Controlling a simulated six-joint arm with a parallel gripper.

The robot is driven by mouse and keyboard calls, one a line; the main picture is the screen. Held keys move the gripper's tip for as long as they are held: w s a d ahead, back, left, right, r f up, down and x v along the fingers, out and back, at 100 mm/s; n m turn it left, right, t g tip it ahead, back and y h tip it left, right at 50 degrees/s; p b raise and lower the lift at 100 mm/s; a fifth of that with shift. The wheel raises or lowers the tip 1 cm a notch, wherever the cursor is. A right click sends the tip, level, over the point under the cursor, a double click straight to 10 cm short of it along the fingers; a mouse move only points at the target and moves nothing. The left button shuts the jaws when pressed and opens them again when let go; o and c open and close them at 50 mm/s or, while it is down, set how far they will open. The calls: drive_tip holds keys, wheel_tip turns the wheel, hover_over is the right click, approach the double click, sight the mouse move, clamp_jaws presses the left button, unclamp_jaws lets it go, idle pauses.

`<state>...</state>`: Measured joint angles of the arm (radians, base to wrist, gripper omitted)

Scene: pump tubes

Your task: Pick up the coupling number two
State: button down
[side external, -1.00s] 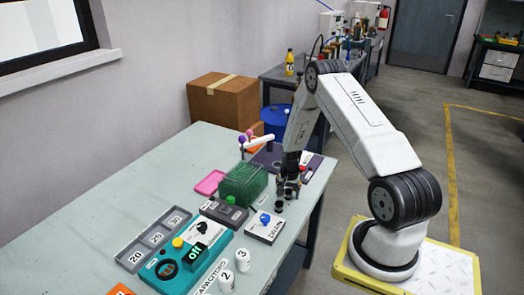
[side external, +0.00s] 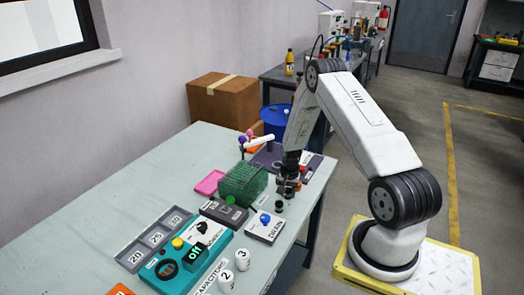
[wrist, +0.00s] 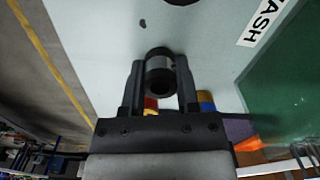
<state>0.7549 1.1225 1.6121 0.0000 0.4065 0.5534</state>
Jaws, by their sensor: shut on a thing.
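My gripper (side external: 287,191) is at the right part of the bench, beside the green rack. In the wrist view its two fingers (wrist: 160,82) are shut on a short dark, hollow cylinder, a coupling (wrist: 160,68), with a grey band. No number is readable on it. Whether it touches the bench cannot be told. Another small dark coupling (side external: 279,206) stands on the bench just in front of my gripper. A dark round piece (wrist: 182,2) also shows at the top edge of the wrist view.
The green rack (side external: 242,185) stands left of my gripper. A white box with a blue knob (side external: 265,227) lies in front. A dark mat (side external: 313,168) with parts lies behind. The bench's right edge is close. The left rear of the bench (side external: 150,175) is clear.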

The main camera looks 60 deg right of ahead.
sight(288, 189)
drive_tip(key=shift+r, duration=1.5)
drive_tip(key=s+a+r, duration=0.8)
drive_tip(key=s+r, duration=0.1)
drive_tip(key=s, duration=0.2)
drive_tip(key=shift+s+r, duration=0.2)
drive_tip(key=shift+r, duration=0.15)
drive_tip(key=shift+w, duration=0.1)
